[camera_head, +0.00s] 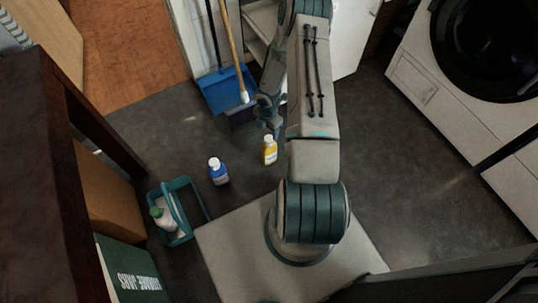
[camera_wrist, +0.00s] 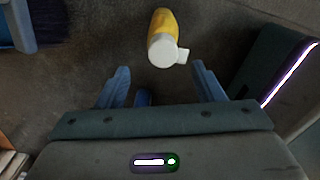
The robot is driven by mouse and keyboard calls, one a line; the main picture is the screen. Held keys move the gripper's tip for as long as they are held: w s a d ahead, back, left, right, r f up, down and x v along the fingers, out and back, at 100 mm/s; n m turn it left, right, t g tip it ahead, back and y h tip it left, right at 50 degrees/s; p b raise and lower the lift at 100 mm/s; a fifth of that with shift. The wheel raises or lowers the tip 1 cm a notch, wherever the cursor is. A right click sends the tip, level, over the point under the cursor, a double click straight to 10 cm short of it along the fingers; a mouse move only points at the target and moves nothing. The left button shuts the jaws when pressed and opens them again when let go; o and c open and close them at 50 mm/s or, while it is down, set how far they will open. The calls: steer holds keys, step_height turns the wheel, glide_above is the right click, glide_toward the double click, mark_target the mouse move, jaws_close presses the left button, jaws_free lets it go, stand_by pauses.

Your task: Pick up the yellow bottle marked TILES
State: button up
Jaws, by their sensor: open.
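The yellow bottle (camera_head: 270,152) with a white cap stands on the dark floor left of my arm in the head view. In the wrist view the yellow bottle (camera_wrist: 162,38) shows at top centre, with its white cap towards the camera. Its TILES marking cannot be read. My gripper (camera_wrist: 160,85) is open and empty, with a blue finger on each side. The bottle lies beyond the fingertips, roughly in line with the gap between them, and appears apart from them. In the head view my gripper (camera_head: 271,125) hangs close to the bottle, partly hidden by my arm.
A blue bottle (camera_head: 218,171) stands left of the yellow one. A teal caddy (camera_head: 185,237) holds a white bottle with a green cap (camera_head: 156,212). A blue dustpan (camera_head: 224,90) and broom stand behind. Open floor lies right of my arm, before the white washing machine (camera_head: 420,85).

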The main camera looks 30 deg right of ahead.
mark_target(268, 139)
steer(key=f+b, duration=0.1)
steer(key=f, duration=0.1)
steer(key=f+b, duration=0.1)
steer(key=f, duration=0.1)
steer(key=f+b, duration=0.1)
steer(key=f, duration=0.2)
steer(key=shift+s, duration=0.25)
steer(key=shift+r, duration=0.15)
jaws_close()
